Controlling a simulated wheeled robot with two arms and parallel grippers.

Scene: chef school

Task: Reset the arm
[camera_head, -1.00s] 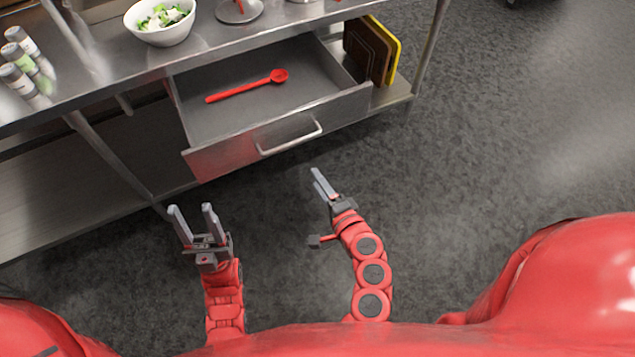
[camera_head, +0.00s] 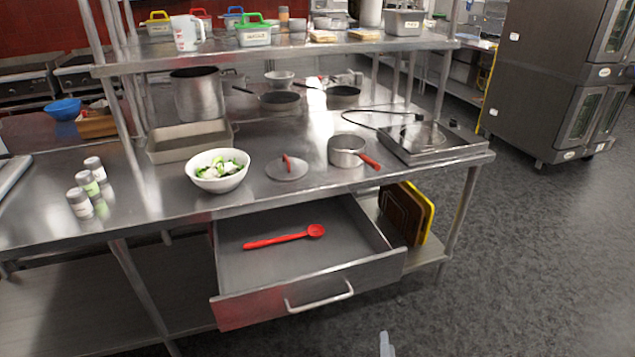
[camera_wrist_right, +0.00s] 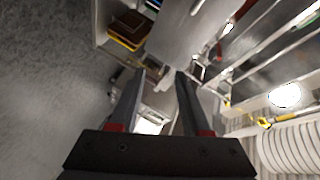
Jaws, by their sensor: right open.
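My right gripper (camera_head: 386,345) shows only as a grey fingertip at the bottom edge of the head view, below and apart from the drawer handle. In the right wrist view my right gripper (camera_wrist_right: 160,88) has its two fingers spread with nothing held between them. My left gripper is outside the head view. The open drawer (camera_head: 335,276) under the steel counter holds a red spoon (camera_head: 285,237) lying flat. No gripper touches the drawer or the spoon.
The steel counter (camera_head: 130,205) carries a salad bowl (camera_head: 217,180), a saucepan (camera_head: 346,152), a lid and several shakers. The pulled-out drawer juts over the floor. Cutting boards (camera_head: 425,217) stand on the lower shelf. The floor (camera_head: 540,260) at right is clear.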

